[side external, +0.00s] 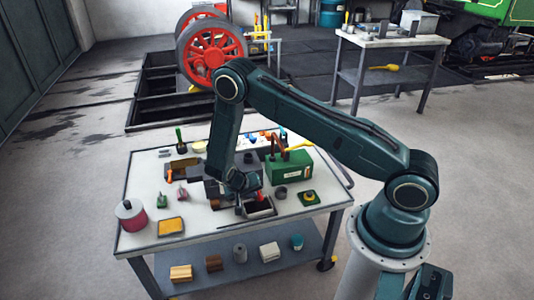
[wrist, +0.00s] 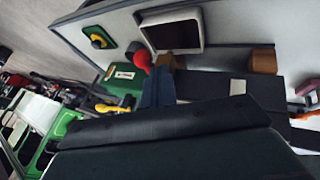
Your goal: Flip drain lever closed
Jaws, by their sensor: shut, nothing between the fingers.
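A red knob (side external: 262,196), which looks like the end of the drain lever, shows just right of my gripper (side external: 241,207) in the side view. It also shows as a red ball in the wrist view (wrist: 139,58), beside a brown piece and close to my blue fingers (wrist: 158,88). My gripper points down over the middle of the table and is shut and empty. I cannot tell whether it touches the lever. The lever's shaft and pivot are mostly hidden by my gripper and the dark parts around it.
A green box (side external: 289,170) with a brown handle stands right of my gripper.

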